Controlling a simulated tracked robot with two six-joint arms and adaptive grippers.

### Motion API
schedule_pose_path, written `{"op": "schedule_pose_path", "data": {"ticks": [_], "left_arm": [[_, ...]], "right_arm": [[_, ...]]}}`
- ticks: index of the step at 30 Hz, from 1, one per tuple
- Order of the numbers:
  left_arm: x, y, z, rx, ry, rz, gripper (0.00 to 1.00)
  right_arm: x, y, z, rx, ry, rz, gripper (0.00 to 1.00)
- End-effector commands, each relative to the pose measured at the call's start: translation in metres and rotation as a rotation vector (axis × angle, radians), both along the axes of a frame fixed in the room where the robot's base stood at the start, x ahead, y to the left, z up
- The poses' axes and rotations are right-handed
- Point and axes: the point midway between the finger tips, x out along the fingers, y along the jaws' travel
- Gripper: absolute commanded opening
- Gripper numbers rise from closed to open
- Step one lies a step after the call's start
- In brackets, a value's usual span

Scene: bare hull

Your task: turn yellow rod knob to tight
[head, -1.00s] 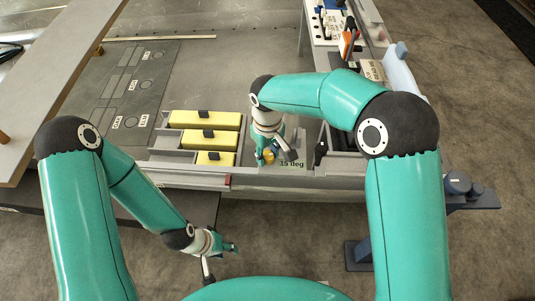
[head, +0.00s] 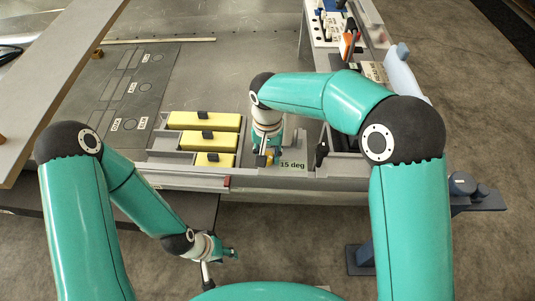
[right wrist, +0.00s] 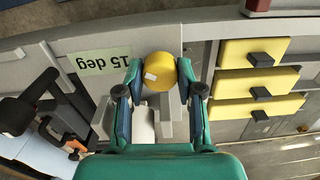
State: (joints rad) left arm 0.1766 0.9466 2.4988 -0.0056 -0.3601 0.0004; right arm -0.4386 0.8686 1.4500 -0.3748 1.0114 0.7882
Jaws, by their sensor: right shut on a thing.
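The yellow rod knob (right wrist: 159,72) is a round yellow piece with a small white mark on its face. In the right wrist view it sits between the two fingertips of my right gripper (right wrist: 161,76), which is shut on it. In the head view my right gripper (head: 266,150) points down beside the "15 deg" label (head: 292,166), and only a bit of yellow knob shows there. The label also shows in the right wrist view (right wrist: 104,61). My left gripper (head: 231,253) hangs low in front of the bench, away from the knob; its fingers are too small to read.
Several yellow blocks with black grips (head: 205,121) sit in a grey tray left of my right gripper. A black handle (head: 321,153) stands close on its right. A dark panel with labels (head: 130,90) lies farther left. The metal surface behind the tray is bare.

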Motion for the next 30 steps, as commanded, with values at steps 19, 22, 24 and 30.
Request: {"op": "schedule_pose_path", "data": {"ticks": [19,22,24,30], "left_arm": [[0.0000,0.0000,-0.0003,0.000,0.000,0.000,0.40],[0.0000,0.0000,-0.0003,0.000,0.000,0.000,0.40],[0.0000,0.0000,-0.0004,0.000,0.000,0.000,0.40],[0.0001,0.0001,-0.0001,0.000,0.000,0.000,0.40]], "right_arm": [[0.0029,-0.0001,0.0030,0.004,-0.011,-0.030,0.53],[0.0021,-0.0002,0.0022,0.003,-0.007,-0.029,0.62],[0.0017,-0.0002,0.0017,0.002,-0.006,-0.028,0.62],[0.0011,-0.0003,0.0019,0.002,-0.003,-0.028,0.62]]}}
